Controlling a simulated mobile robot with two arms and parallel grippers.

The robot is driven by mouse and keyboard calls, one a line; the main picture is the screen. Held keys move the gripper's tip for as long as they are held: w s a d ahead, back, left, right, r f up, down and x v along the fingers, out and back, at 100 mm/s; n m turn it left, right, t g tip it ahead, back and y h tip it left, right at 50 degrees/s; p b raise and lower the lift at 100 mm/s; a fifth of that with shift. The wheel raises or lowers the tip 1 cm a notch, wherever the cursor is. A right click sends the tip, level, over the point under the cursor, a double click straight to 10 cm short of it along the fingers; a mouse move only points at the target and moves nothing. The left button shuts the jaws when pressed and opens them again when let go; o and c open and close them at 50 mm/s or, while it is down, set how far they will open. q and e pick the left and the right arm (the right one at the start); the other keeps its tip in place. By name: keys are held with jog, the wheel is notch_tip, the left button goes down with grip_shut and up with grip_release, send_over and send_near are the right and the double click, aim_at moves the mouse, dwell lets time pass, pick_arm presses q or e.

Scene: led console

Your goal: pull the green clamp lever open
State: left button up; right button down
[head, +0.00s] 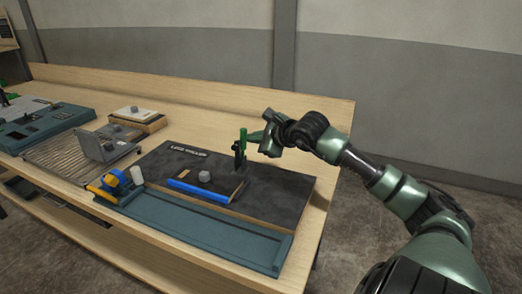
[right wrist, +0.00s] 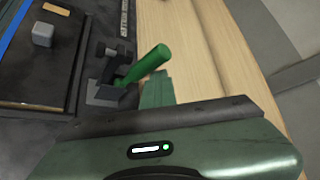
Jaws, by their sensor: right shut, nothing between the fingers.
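The green clamp lever (head: 241,143) stands on a dark base at the right part of the black console panel. In the right wrist view, its green handle (right wrist: 148,64) slants up from the grey clamp base (right wrist: 107,90). My right gripper (head: 256,136) is shut and empty just to the right of the lever. Its green fingers (right wrist: 157,90) show close beside the handle in the right wrist view; whether they touch it I cannot tell. My left gripper is not in view.
The black panel (head: 285,185) carries a grey knob (head: 204,176) and a blue bar (head: 198,191). A teal tray (head: 200,232) runs along its front. A blue-yellow tape dispenser (head: 113,182) and a white cylinder (head: 137,174) are to the left. The wall rises behind the wooden bench (head: 215,97).

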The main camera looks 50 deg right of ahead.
jog(key=shift+a, duration=0.25)
jog(key=d+b+v, duration=0.1)
jog(key=v, duration=0.6)
jog(key=shift+s+a+r+b, duration=0.2)
jog(key=shift+s+a+b, duration=0.1)
jog(key=shift+s+a, duration=0.05)
jog(key=shift+f, duration=0.1)
